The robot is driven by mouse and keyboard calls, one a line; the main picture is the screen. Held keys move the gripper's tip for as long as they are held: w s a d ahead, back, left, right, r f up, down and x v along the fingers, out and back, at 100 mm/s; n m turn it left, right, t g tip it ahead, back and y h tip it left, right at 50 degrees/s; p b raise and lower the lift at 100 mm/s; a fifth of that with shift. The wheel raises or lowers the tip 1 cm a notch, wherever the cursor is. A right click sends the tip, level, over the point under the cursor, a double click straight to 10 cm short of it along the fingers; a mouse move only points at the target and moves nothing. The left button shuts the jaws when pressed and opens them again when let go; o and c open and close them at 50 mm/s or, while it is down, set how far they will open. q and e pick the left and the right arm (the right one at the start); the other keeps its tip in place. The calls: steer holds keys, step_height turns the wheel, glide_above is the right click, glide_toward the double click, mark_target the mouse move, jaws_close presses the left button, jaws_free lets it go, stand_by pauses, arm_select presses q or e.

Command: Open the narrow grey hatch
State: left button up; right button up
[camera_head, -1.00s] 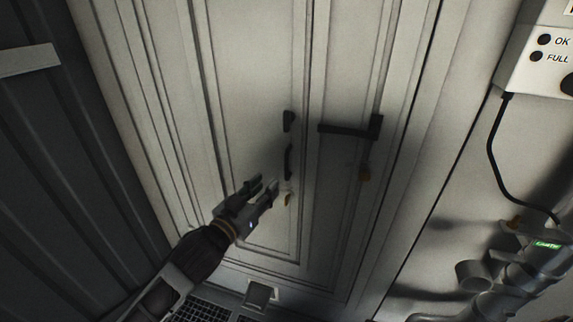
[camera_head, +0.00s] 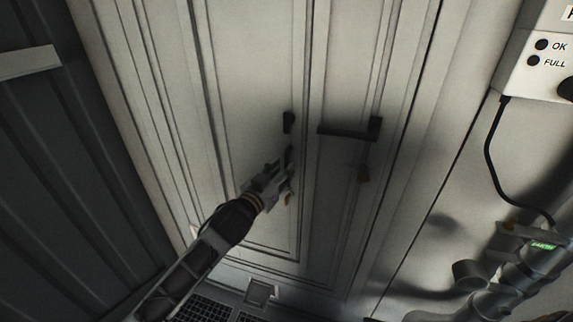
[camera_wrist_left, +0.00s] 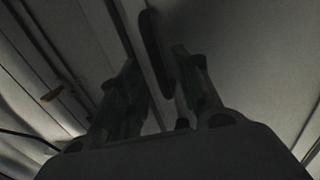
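The pale grey hatch (camera_head: 255,60) is a tall panelled leaf, and it looks shut. Near its right edge are a small black fitting (camera_head: 289,122) and, below, a dark upright handle (camera_head: 289,155). My left gripper (camera_head: 281,168) is at this handle and covers its lower part. In the left wrist view the two fingers (camera_wrist_left: 158,68) stand apart, with the dark handle (camera_wrist_left: 153,45) between and beyond them. I see no clear contact. My right gripper is not in view.
A white box (camera_head: 535,75) with a black cable hangs at right. A dark ribbed wall (camera_head: 50,170) stands left. Grating (camera_head: 205,310) lies below.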

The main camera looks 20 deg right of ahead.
arm_select(q)
steer(key=shift+x, duration=1.5)
steer(key=shift+c, duration=0.3)
jaws_close()
